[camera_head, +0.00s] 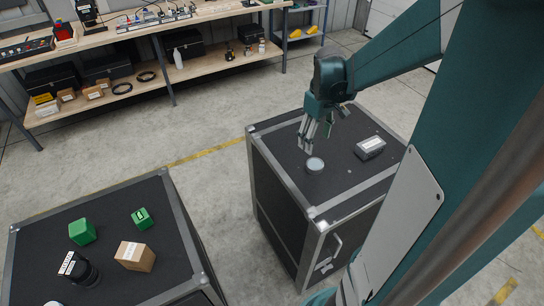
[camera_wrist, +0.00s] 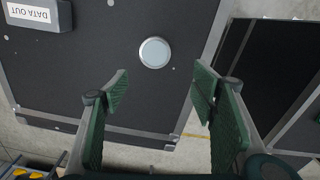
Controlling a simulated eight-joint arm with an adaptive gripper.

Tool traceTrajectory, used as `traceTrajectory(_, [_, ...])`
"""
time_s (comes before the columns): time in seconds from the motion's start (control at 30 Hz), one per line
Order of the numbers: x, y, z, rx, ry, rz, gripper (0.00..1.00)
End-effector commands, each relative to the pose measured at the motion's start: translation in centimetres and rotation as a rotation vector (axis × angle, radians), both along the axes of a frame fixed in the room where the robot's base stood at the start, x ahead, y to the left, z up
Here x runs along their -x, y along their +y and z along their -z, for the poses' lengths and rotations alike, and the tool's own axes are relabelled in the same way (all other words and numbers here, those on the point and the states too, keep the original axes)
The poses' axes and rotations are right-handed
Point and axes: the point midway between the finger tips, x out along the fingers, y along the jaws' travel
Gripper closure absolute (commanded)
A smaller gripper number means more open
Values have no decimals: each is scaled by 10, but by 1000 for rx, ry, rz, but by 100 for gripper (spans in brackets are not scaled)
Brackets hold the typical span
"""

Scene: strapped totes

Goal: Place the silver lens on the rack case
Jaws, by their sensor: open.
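The silver lens (camera_head: 315,164), a small round disc with a pale face, lies flat on top of the right black case (camera_head: 283,153). It also shows in the wrist view (camera_wrist: 154,52), on the dark case top (camera_wrist: 75,75). This case has metal edges and a front handle and looks like the rack case, though I see no label naming it. My gripper (camera_head: 315,141) is above the case top, close to the lens. In the wrist view my gripper (camera_wrist: 160,74) has its fingers spread and nothing between them; the lens appears beyond the fingertips.
A dark box with a white label (camera_head: 370,147), reading "DATA OUT" in the wrist view (camera_wrist: 38,14), sits right of the lens. A second black case (camera_head: 150,192) at left carries green blocks (camera_head: 82,231), a cardboard box (camera_head: 134,256) and a black cylinder (camera_head: 80,268). A workbench (camera_head: 160,75) stands behind.

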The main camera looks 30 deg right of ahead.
Motion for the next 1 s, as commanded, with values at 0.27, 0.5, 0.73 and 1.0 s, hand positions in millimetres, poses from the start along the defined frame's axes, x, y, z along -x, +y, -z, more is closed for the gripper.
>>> traceTrajectory(0.27, [3,43,-29,28,-70,19,43])
traceTrajectory(0.5, [10,83,-53,47,-144,42,43])
traceTrajectory(0.73, [21,120,-73,54,-218,66,43])
traceTrajectory(1.0, [36,162,-91,49,-307,91,43])
